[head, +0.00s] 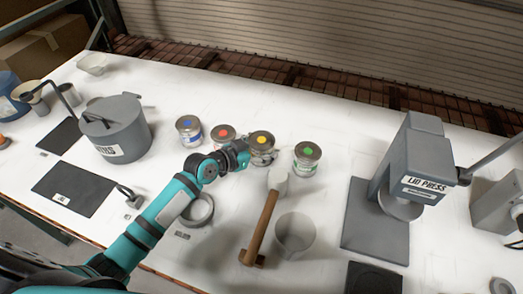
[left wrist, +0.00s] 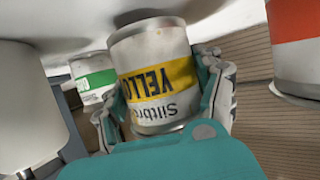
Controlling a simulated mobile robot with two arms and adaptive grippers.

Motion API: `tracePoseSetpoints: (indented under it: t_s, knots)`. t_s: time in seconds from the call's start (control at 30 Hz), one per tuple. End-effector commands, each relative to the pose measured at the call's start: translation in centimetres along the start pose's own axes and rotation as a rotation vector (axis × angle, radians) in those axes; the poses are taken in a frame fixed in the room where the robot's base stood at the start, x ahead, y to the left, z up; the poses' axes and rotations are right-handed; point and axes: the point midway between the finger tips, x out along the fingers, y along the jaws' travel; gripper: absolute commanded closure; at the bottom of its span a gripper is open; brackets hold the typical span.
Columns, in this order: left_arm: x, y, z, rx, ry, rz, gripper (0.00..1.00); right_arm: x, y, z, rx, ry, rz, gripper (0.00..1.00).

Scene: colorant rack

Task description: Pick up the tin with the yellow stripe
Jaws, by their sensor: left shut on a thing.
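The tin with the yellow stripe (head: 261,138) has a yellow dot on its lid and stands in the row of tins on the white table. In the left wrist view the tin (left wrist: 152,62) shows its yellow band, with the lettering upside down. My left gripper (head: 247,156) is shut on this tin, with a finger on each side of it in the left wrist view (left wrist: 165,98). I cannot tell whether the tin is clear of the table. My right gripper is not in view.
A red-dot tin (head: 223,133) is close on the left, and a blue-dot tin (head: 189,129) beyond it. A green-dot tin (head: 307,156) is on the right. A lid press (head: 410,165) stands right.

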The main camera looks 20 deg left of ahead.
Motion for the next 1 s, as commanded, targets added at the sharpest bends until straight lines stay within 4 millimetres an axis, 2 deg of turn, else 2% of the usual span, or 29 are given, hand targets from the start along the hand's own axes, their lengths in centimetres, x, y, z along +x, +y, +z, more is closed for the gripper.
tracePoseSetpoints:
  t_s: [0.6, 1.0]
  knots:
    - [-2.2, -0.1, -5.3, 0.002, 0.005, -0.002, 0.74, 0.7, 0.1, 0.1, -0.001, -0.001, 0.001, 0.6]
    - [-3.0, -0.1, -7.3, 0.001, 0.004, -0.001, 0.74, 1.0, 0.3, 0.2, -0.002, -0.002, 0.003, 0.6]
